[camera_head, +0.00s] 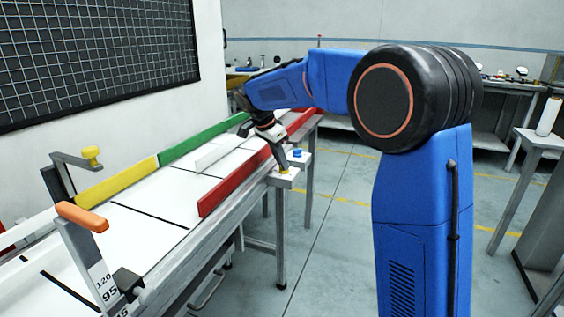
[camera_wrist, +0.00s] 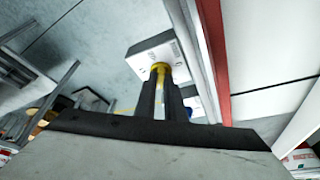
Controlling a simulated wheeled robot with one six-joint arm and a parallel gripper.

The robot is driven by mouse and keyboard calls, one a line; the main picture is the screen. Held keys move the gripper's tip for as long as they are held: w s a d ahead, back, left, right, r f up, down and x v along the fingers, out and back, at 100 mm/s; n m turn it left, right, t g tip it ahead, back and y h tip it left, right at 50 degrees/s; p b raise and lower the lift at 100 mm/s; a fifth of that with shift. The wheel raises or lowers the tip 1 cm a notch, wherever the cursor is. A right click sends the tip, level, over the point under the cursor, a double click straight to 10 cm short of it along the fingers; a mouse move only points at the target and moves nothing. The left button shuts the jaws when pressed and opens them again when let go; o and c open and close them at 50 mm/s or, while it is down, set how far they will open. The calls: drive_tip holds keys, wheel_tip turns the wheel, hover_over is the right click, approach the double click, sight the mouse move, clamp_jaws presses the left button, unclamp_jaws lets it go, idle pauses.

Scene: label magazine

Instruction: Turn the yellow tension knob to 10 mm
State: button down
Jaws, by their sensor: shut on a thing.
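A yellow knob (camera_wrist: 160,67) sits on a pale block (camera_wrist: 140,52) in the wrist view, between my gripper's two dark fingertips (camera_wrist: 161,78). Small printed marks show on the block, too blurred to read. In the head view, my gripper (camera_head: 283,163) reaches down to the same block (camera_head: 283,181) at the right edge of the label table, and a little yellow of the knob (camera_head: 284,171) shows under the fingertips. My gripper is shut on this knob. The fingers hide much of it, and I cannot tell its setting.
A blue knob (camera_head: 297,153) stands just beside the held one. A red rail (camera_head: 252,167) runs close by on the table.

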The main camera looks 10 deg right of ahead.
drive_tip(key=shift+w+m, duration=0.1)
drive_tip(key=shift+m, duration=0.6)
drive_tip(key=shift+r+m+g, duration=0.1)
drive_tip(key=shift+m+g, duration=0.2)
drive_tip(key=c, duration=1.8)
unclamp_jaws()
drive_tip(key=shift+c, duration=0.2)
drive_tip(key=v, duration=1.7)
drive_tip(key=shift+r, duration=0.15)
